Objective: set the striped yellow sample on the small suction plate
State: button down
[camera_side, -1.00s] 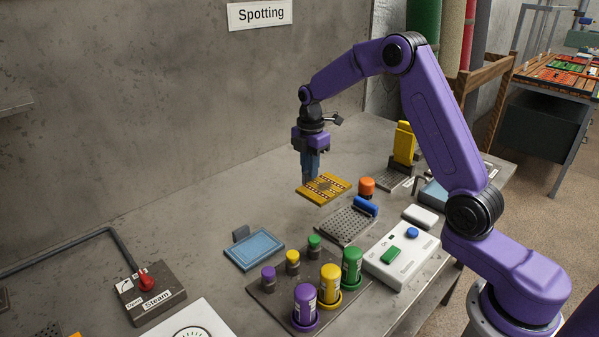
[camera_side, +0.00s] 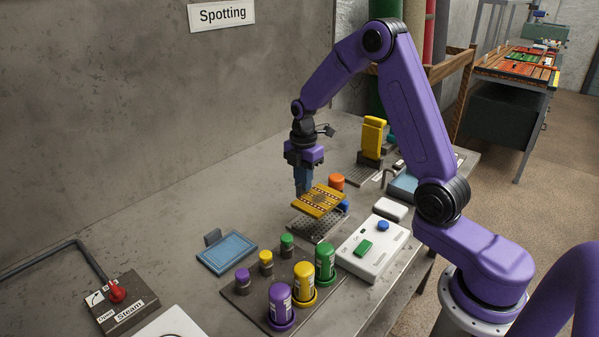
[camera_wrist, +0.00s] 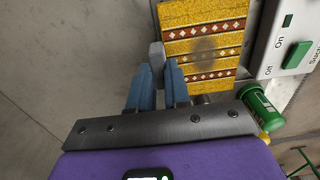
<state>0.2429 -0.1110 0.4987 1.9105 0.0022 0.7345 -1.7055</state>
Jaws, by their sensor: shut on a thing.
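The striped yellow sample (camera_side: 318,201), with rows of red and white diamonds and a dark smudge, hangs from my gripper (camera_side: 302,190). In the wrist view, my blue fingers (camera_wrist: 157,90) are shut on a grey tab (camera_wrist: 157,55) at the edge of the sample (camera_wrist: 205,62). The grey perforated plate (camera_side: 308,229), apparently the small suction plate, lies on the bench under the sample. The sample is above it, slightly tilted in the side view, and hides its far part. A gap shows at the near side; I cannot tell its exact height.
A white control box (camera_side: 360,262) with green and blue buttons stands right of the plate. A blue pad (camera_side: 227,252) lies to the left. Purple (camera_side: 281,303), yellow and green bottles stand in front. An orange-capped item (camera_side: 337,182) is behind.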

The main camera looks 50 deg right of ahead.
aim_at(303, 196)
jog(key=shift+f, duration=2.4)
jog(key=shift+f, duration=0.6)
jog(key=c, duration=1)
grip_release()
jog(key=shift+r, duration=0.1)
notch_tip(303, 196, up, 17)
jog(key=shift+r, duration=0.1)
